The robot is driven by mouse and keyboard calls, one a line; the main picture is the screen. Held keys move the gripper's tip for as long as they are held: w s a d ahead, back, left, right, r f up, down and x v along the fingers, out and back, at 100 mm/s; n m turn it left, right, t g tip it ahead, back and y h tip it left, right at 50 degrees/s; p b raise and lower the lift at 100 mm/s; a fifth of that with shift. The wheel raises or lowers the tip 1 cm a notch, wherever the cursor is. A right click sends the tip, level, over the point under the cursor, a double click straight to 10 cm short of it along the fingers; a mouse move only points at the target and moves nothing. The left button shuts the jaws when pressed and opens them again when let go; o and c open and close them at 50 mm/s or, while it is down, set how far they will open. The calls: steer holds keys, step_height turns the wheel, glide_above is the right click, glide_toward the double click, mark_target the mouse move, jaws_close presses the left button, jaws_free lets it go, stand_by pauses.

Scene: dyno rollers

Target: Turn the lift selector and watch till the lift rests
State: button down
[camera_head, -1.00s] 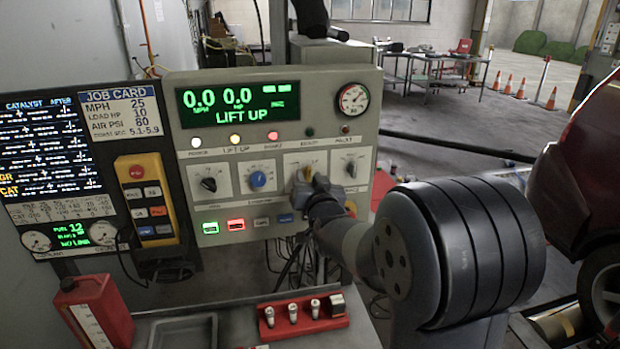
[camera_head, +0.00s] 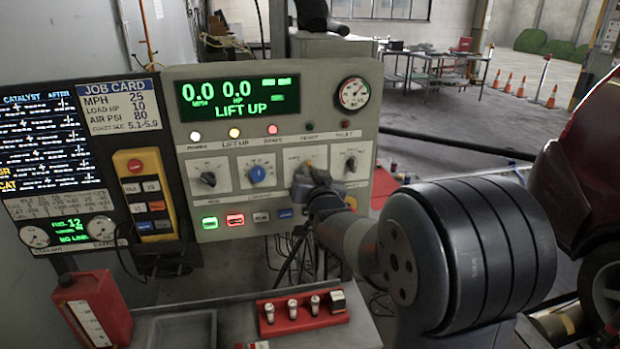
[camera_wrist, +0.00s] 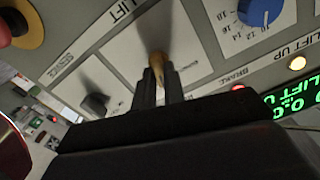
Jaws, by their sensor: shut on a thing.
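The lift selector is a small brass-yellow knob (camera_wrist: 158,64) on a white plate of the grey control panel (camera_head: 330,115). My gripper (camera_head: 310,178) reaches it from the right and front. In the wrist view, my gripper's two dark fingers (camera_wrist: 159,84) are shut on the knob, with its rounded tip showing between them. In the head view my fingers hide most of the knob, so its exact pointing is hard to tell. The green display (camera_head: 238,98) reads 0.0, 0.0 and LIFT UP. A white, a yellow and a red lamp (camera_head: 273,130) are lit.
A blue knob (camera_head: 257,174) sits left of the selector and a black knob (camera_head: 351,163) right of it. A round gauge (camera_head: 354,93) is at the panel's upper right. A red tray (camera_head: 300,312) and a red can (camera_head: 95,308) stand below. A red car (camera_head: 585,170) is at right.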

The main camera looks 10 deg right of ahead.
steer(key=shift+d+m+b, duration=0.1)
steer(key=shift+m+b, duration=2.4)
steer(key=shift+b, duration=0.45)
steer(key=c, duration=1.5)
jaws_free()
steer(key=s+b, duration=0.2)
steer(key=s, duration=0.8)
steer(key=shift+s+f, duration=0.1)
steer(key=shift+s, duration=0.3)
